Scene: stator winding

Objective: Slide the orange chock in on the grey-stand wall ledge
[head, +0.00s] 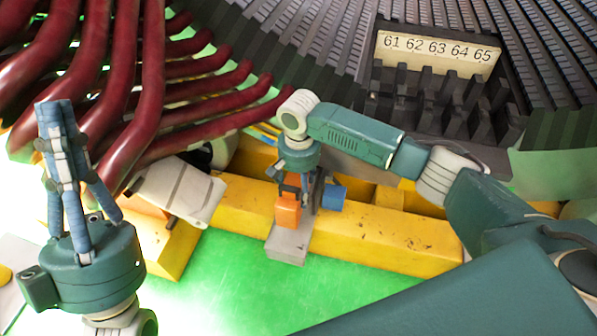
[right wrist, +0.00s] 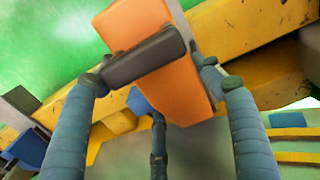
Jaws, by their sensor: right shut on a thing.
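The orange chock (head: 288,211) is in the fingers of my right gripper (head: 298,187), above a small grey block (head: 288,244) at the yellow beam. In the right wrist view the chock (right wrist: 178,92) fills the space between the blue fingers of my right gripper (right wrist: 160,75), with a dark fingertip pad across its face. I cannot tell whether the chock touches the grey block or a ledge. My left gripper (head: 75,165) is at the left, fingers pointing up and apart from the chock; its opening is unclear.
A yellow beam (head: 385,240) runs behind the grey block, with a blue block (head: 332,197) beside the gripper. Dark red bars (head: 130,80) crowd the upper left. Slots labelled 61 to 65 (head: 438,50) are at the upper right. The green floor (head: 250,295) in front is clear.

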